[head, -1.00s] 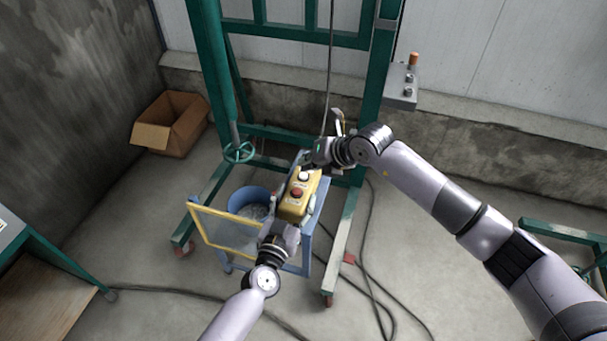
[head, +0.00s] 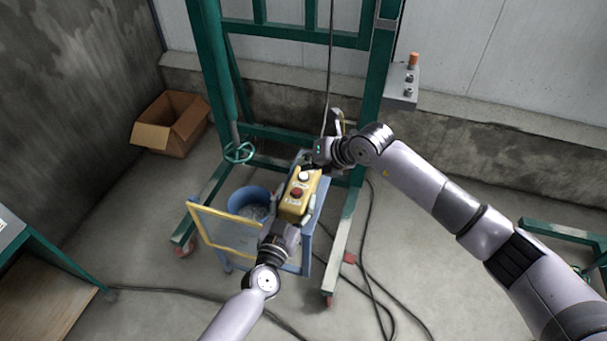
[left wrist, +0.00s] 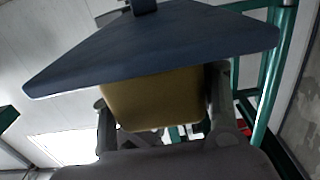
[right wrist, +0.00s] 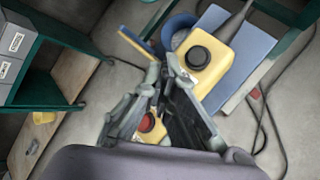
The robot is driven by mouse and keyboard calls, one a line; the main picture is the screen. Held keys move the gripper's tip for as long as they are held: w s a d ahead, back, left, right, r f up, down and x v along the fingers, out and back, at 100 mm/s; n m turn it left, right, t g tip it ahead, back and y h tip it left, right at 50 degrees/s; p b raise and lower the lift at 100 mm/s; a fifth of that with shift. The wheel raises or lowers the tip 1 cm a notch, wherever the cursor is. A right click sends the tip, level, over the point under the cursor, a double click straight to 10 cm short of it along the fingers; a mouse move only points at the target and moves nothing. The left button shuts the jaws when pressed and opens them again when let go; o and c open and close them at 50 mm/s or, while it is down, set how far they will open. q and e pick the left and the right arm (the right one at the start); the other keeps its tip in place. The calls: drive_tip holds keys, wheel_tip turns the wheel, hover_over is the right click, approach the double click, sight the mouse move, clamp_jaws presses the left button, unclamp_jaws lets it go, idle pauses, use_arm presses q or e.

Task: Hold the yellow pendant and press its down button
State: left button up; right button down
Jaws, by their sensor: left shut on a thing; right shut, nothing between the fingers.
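The yellow pendant (head: 294,207) is upright above the blue cart, with a white button (head: 304,177) and a red button (head: 297,192) on its face. My left gripper (head: 287,222) is shut on its lower part. In the left wrist view the yellow body (left wrist: 155,100) sits between the two fingers. My right gripper (head: 310,162) is shut and empty close to the pendant's upper end, by the white button; I cannot tell whether it touches. In the right wrist view its fingers (right wrist: 168,70) partly cover the pendant (right wrist: 215,72), which shows a black round part and a red button (right wrist: 147,123).
The blue cart (head: 307,250) with a yellow-framed panel (head: 222,213) and a blue bucket (head: 240,197) stands under the pendant. A green frame (head: 208,80) rises behind. An open cardboard box (head: 165,135) is at left. Cables lie on the floor at right.

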drive_tip(key=shift+f, duration=0.1)
drive_tip(key=shift+f, duration=0.35)
